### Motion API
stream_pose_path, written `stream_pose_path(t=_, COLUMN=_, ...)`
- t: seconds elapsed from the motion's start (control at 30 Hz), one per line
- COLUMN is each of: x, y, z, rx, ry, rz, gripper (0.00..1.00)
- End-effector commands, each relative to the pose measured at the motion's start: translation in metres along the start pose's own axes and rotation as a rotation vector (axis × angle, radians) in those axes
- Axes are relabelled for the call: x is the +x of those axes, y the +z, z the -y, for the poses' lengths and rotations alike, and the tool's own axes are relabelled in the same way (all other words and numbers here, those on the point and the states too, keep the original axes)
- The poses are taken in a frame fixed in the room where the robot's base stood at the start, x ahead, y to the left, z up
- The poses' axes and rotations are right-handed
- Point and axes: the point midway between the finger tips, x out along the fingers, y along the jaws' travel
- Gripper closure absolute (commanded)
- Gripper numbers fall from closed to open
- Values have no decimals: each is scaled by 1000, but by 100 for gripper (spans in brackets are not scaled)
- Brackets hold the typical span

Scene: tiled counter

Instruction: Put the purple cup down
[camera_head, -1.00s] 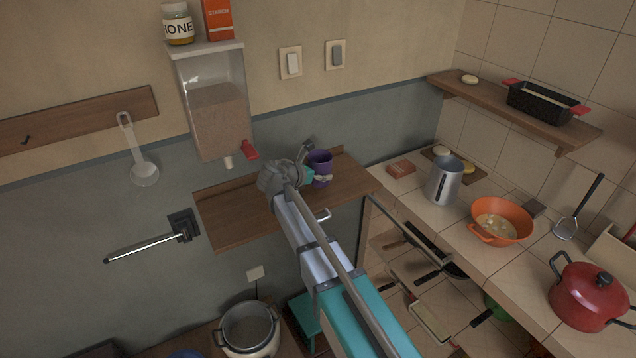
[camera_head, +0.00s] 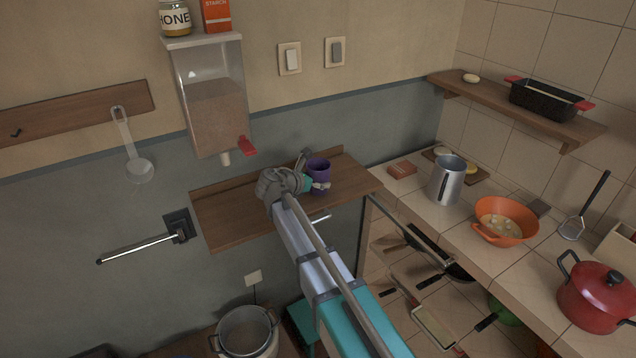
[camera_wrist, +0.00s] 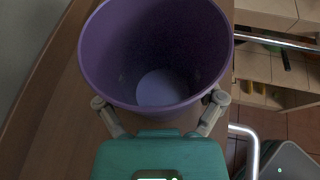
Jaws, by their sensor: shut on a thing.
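The purple cup (camera_head: 319,174) is upright at the wooden wall shelf (camera_head: 232,216), near the shelf's right part. My gripper (camera_head: 318,185) is shut on the cup from its left side in the head view. In the wrist view, the open mouth of the purple cup (camera_wrist: 155,50) fills the upper middle, and its inside looks empty. The two fingertips of my gripper (camera_wrist: 159,112) press on the cup's near sides. The cup's base is hidden, so I cannot tell whether it touches the shelf.
A dispenser (camera_head: 212,100) with a red tap (camera_head: 246,146) hangs above the shelf's left part. The tiled counter to the right holds a metal jug (camera_head: 447,180), an orange colander (camera_head: 505,222) and a red pot (camera_head: 597,295). The shelf's left part is bare.

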Motion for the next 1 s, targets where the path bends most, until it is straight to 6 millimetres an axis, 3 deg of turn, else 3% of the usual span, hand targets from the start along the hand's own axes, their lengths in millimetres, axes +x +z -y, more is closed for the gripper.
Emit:
stream_pose_path(t=0.37, x=2, y=-4, z=0, rx=0, ry=0, rz=0, gripper=74)
stream_pose_path(t=0.4, x=1, y=-2, z=0, rx=0, ry=0, rz=0, gripper=5)
stream_pose_path(t=0.43, x=1, y=-2, z=0, rx=0, ry=0, rz=0, gripper=0)
stream_pose_path(t=1.0, x=0, y=0, z=0, rx=0, ry=0, rz=0, gripper=0)
